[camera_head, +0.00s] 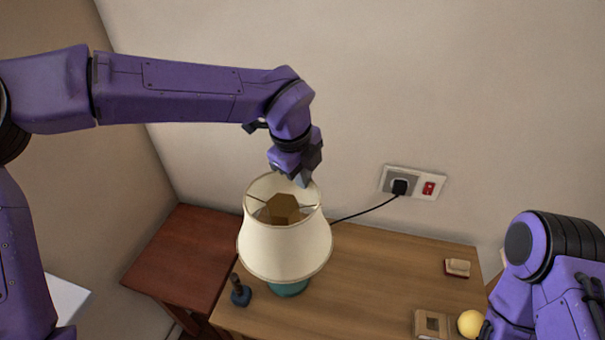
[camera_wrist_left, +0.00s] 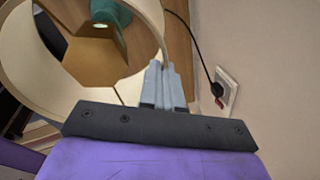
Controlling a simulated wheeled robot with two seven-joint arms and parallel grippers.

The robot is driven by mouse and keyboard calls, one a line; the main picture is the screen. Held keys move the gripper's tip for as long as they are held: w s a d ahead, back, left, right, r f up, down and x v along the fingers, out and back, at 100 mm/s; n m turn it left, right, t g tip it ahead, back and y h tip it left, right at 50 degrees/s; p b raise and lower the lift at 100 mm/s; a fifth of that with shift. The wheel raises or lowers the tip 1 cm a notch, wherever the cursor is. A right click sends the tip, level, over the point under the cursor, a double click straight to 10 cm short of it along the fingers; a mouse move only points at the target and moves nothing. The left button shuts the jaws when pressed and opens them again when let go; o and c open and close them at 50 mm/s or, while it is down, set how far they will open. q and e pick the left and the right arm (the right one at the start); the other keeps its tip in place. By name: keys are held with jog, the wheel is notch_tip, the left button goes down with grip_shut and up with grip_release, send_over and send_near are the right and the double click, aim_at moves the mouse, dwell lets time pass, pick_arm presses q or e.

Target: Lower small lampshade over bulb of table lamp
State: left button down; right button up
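The cream lampshade (camera_head: 285,250) is upright, with its open top facing up and a brown hexagonal piece (camera_head: 283,208) inside it. The teal lamp base (camera_head: 287,289) shows just below the shade's lower rim; I cannot tell whether the shade hangs clear of it or rests on it. My left gripper (camera_head: 303,180) is at the shade's upper back rim. In the left wrist view its fingers (camera_wrist_left: 167,85) are close together on the rim of the shade (camera_wrist_left: 30,75), and the teal base (camera_wrist_left: 110,12) shows through the shade. My right arm is at lower right; its fingertips do not show.
The wooden table (camera_head: 365,270) also bears a dark blue stamp-like object (camera_head: 240,292), a small box (camera_head: 457,268), a square wooden frame (camera_head: 431,324) and a yellow ball (camera_head: 470,323). A black cord runs to the wall socket (camera_head: 400,186). A reddish side table (camera_head: 185,255) stands left.

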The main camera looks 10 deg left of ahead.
pick_arm(q)
jog(key=shift+f, duration=0.3)
jog(key=c, duration=1.3)
grip_release()
jog(key=shift+o, duration=0.2)
